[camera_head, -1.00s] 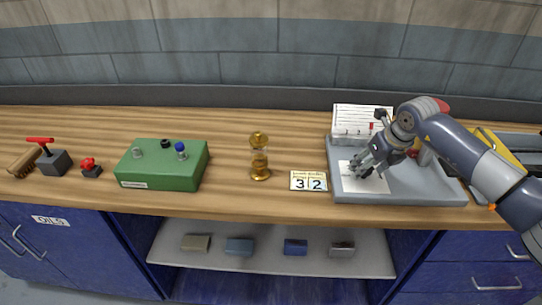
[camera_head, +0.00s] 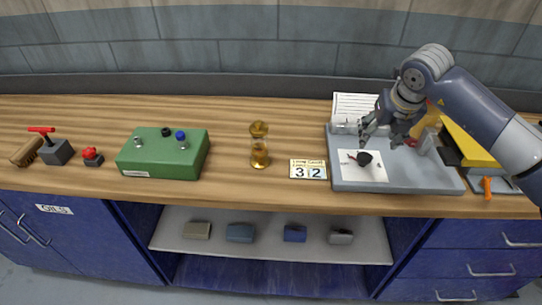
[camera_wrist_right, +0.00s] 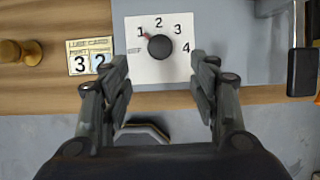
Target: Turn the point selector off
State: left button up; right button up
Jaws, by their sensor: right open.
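The point selector is a black round knob (camera_head: 364,158) on a white dial plate (camera_head: 346,171), on the grey tray-like panel at the right of the bench. In the right wrist view the knob (camera_wrist_right: 160,46) sits among the marks OFF, 1, 2, 3 and 4. Its red pointer (camera_wrist_right: 147,36) is at the upper left, toward 1 and not at OFF. My right gripper (camera_head: 378,138) is open and empty, above and behind the knob, apart from it. In the wrist view its two fingers (camera_wrist_right: 160,75) stand left and right of the knob. My left gripper is not in view.
A lube card (camera_head: 308,169) reading 3 2 and a brass hourglass-like oiler (camera_head: 259,146) stand left of the grey panel (camera_head: 400,178). A white lined sheet (camera_head: 352,108) stands behind it. A yellow object (camera_head: 468,143) is at the right. A green box (camera_head: 160,155) is further left.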

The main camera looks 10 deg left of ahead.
jog(key=s+a+y, duration=0.3)
jog(key=a+y, duration=0.1)
jog(key=a, duration=0.4)
jog(key=s+a+n+g+y, duration=0.1)
jog(key=s+a+y, duration=0.2)
jog(key=a, duration=0.6)
jog(key=s+a+n+y, duration=0.1)
jog(key=s+a+y, duration=0.2)
jog(key=a+y, duration=0.2)
jog(key=shift+s+a+r+g+y, duration=0.3)
jog(key=shift+a+r+y, duration=0.15)
jog(key=shift+a, duration=1.25)
